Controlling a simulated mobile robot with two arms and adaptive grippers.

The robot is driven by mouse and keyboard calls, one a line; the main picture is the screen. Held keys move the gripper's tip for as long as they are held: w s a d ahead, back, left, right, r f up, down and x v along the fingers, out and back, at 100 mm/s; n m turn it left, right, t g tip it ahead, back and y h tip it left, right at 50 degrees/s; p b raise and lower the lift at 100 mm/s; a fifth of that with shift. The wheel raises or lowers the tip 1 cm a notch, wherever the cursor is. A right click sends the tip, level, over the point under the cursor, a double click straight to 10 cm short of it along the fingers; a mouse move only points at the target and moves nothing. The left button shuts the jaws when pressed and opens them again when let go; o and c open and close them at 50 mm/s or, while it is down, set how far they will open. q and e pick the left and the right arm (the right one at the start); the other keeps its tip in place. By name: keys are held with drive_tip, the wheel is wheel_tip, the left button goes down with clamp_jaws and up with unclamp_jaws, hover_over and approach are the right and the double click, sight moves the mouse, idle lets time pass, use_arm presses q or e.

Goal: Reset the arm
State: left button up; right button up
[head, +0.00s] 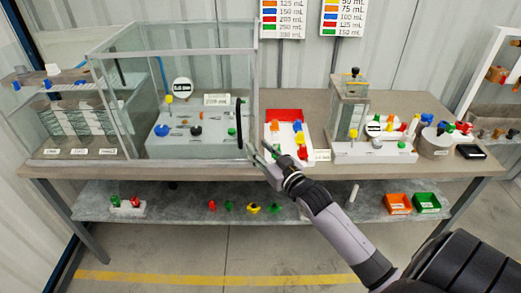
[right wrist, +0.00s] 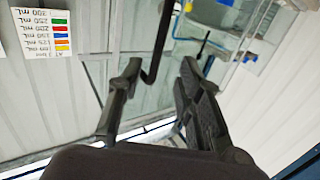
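My right arm reaches in from the lower right in the head view. Its gripper (head: 265,156) is near the table's front edge, between the glass enclosure (head: 172,80) and the red-and-white tray (head: 286,116). In the right wrist view the two fingers of this gripper (right wrist: 158,78) stand apart with nothing held between them. The enclosure's black handle (head: 239,118) is just above and left of the gripper in the head view. The handle also shows in the right wrist view (right wrist: 160,42), beyond the fingers. My left gripper is not in view.
The table (head: 335,172) holds a pump unit (head: 372,150) and a black device (head: 470,152) on the right. A lower shelf (head: 165,203) carries coloured parts, an orange bin (head: 398,204) and a green bin (head: 427,203). The floor in front is clear.

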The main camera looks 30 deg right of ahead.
idle(0.4)
drive_tip(key=s+f+g+h, duration=0.1)
drive_tip(key=s+f+g, duration=0.15)
drive_tip(key=f, duration=0.95)
drive_tip(key=s+f+g, duration=0.2)
drive_tip(key=f+g, duration=0.1)
drive_tip(key=f, duration=1)
drive_tip(key=s+a+f+g+b, duration=0.1)
drive_tip(key=s+a+f+g, duration=0.1)
drive_tip(key=s+f, duration=0.45)
drive_tip(key=s+a+f+g, duration=0.1)
drive_tip(key=s+f, duration=0.3)
drive_tip(key=f, duration=0.5)
drive_tip(key=s+a+f+n+g, duration=0.1)
drive_tip(key=s+a+f+g, duration=0.1)
drive_tip(key=s+f, duration=0.4)
drive_tip(key=s+a+f+g, duration=0.3)
drive_tip(key=s+f, duration=0.4)
drive_tip(key=s, duration=0.9)
drive_tip(key=s+a+f+n+g+y, duration=0.1)
drive_tip(key=s+a+f+g, duration=0.2)
drive_tip(key=s, duration=0.9)
wheel_tip(320, 180, down, 4)
drive_tip(key=shift+a+r+n+b, duration=0.2)
drive_tip(key=shift+a+n+b, duration=0.15)
drive_tip(key=shift+a, duration=0.4)
